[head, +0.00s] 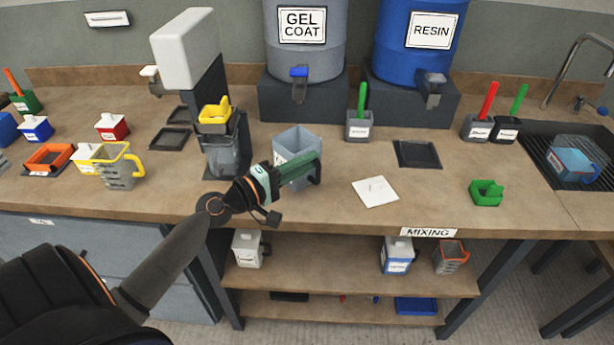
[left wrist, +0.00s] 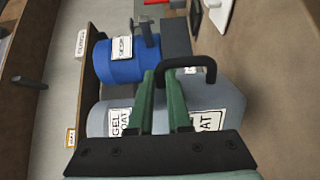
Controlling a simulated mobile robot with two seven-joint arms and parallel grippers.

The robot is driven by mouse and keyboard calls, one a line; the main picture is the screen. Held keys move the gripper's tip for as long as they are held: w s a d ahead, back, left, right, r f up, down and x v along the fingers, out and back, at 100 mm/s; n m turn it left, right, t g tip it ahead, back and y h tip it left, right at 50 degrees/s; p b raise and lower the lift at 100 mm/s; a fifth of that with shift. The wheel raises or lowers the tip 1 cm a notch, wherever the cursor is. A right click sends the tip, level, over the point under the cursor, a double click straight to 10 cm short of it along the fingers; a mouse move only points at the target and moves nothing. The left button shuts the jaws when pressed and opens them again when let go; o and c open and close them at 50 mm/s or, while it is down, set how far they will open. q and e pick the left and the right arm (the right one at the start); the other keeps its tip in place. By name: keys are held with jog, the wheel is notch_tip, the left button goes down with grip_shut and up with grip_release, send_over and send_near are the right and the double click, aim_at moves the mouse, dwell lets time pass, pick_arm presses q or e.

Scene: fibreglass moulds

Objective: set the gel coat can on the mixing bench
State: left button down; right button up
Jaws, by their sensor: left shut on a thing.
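A pale grey open-topped can (head: 291,141) with a partly hidden white label is at the middle of the bench, in front of the gel coat drum. My left gripper (head: 302,170) is shut on its dark handle, which shows between the green fingers in the left wrist view (left wrist: 190,64). The can's pale grey body (left wrist: 228,97) lies behind the fingers there. The gripper covers its lower part, so I cannot tell whether its base touches the bench. The mixing bench (head: 330,213) has a MIXING sign (head: 428,232) on its front edge. My right gripper is out of view.
The gel coat drum (head: 330,55) and blue resin drum (head: 385,50) stand at the back. A dispenser (head: 222,150) and yellow-handled cup (head: 118,172) stand left. Bare bench surrounds the lid.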

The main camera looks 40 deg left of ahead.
pick_arm(q)
jog(key=shift+w+f+b, duration=0.2)
jog(key=shift+f+b, duration=0.4)
jog(key=shift+f, duration=1.05)
jog(key=shift+f, duration=0.1)
jog(key=c, duration=1.3)
grip_release()
jog(key=shift+f, duration=0.2)
jog(key=o, duration=0.4)
jog(key=shift+d, duration=0.1)
jog(key=shift+o, duration=0.2)
jog(key=shift+r, duration=0.1)
